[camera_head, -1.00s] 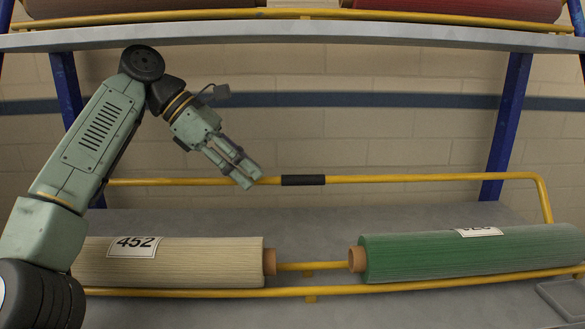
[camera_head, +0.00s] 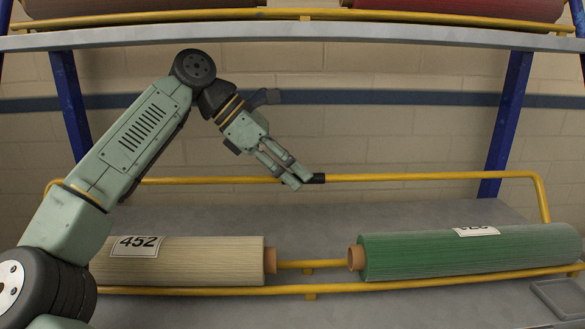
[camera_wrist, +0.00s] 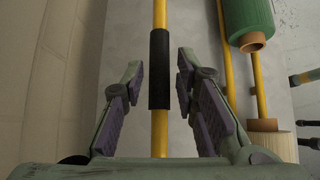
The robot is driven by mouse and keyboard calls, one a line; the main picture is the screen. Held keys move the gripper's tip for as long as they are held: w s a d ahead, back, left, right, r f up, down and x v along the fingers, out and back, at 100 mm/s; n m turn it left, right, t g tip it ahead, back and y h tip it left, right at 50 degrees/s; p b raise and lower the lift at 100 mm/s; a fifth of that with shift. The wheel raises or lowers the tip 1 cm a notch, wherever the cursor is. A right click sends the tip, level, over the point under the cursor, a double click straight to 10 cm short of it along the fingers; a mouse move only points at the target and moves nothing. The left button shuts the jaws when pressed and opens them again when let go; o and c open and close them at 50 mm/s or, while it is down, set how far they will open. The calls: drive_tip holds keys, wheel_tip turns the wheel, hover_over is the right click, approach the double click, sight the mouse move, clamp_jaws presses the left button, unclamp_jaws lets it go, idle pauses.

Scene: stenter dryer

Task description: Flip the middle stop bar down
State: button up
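The middle stop bar (camera_head: 430,177) is a yellow rail standing raised above the grey shelf, with a bent end at the right. Its black grip sleeve (camera_head: 319,178) is partly hidden behind my gripper (camera_head: 302,183) in the head view. In the wrist view the black sleeve (camera_wrist: 160,70) runs lengthwise between the two fingers of my gripper (camera_wrist: 160,83). The fingers are open, with a gap on both sides of the sleeve. I cannot tell how far the fingertips reach past the bar.
A cream roll (camera_head: 195,262) marked 452 and a green roll (camera_head: 470,255) lie on the shelf (camera_head: 330,214) below, behind a low yellow front rail (camera_head: 400,286). Blue posts (camera_head: 506,125) stand at both sides.

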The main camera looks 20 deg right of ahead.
clamp_jaws()
idle(0.6)
